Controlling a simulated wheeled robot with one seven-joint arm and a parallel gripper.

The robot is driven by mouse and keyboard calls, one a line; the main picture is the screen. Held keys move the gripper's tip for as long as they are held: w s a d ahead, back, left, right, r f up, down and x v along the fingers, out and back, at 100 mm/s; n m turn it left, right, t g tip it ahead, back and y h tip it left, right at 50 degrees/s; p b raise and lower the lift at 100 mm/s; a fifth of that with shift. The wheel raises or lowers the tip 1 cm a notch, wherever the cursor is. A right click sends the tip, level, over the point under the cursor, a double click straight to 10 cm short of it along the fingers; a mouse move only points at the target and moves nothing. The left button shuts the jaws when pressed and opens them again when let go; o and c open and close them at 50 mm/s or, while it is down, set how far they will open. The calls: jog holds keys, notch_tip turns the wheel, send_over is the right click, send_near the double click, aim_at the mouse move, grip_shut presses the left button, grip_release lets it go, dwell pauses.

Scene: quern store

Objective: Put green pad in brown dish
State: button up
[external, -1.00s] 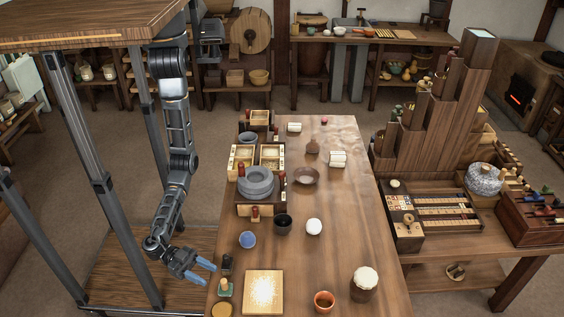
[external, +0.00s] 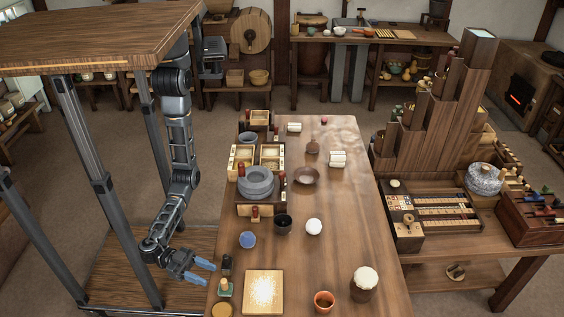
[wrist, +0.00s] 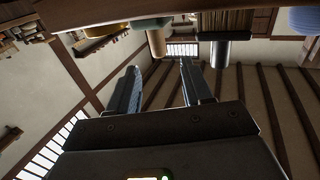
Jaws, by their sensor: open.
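The green pad (external: 225,292) is a small green block with a wooden knob on top, near the left edge of the long table. It also shows, inverted, at the top of the wrist view (wrist: 152,22). The brown dish (external: 306,175) is a shallow round bowl farther back, mid-table, and looks empty. My gripper (external: 209,274) is open and empty just left of the green pad, its fingers pointing toward the table edge. The gap between its fingers (wrist: 159,67) lines up roughly with the knob; the fingers do not appear to touch it.
A dark upright item (external: 227,264) stands close behind the pad, and a yellow dish (external: 222,309) close in front. A pale square board (external: 263,292) lies to the right. A blue cup (external: 248,239) and a dark cup (external: 282,224) stand farther back.

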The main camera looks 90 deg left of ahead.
aim_at(223, 280)
jog(key=x, duration=0.7)
jog(key=shift+w+f+b, duration=0.15)
jog(key=shift+b, duration=0.15)
jog(key=shift+c, duration=0.3)
grip_shut()
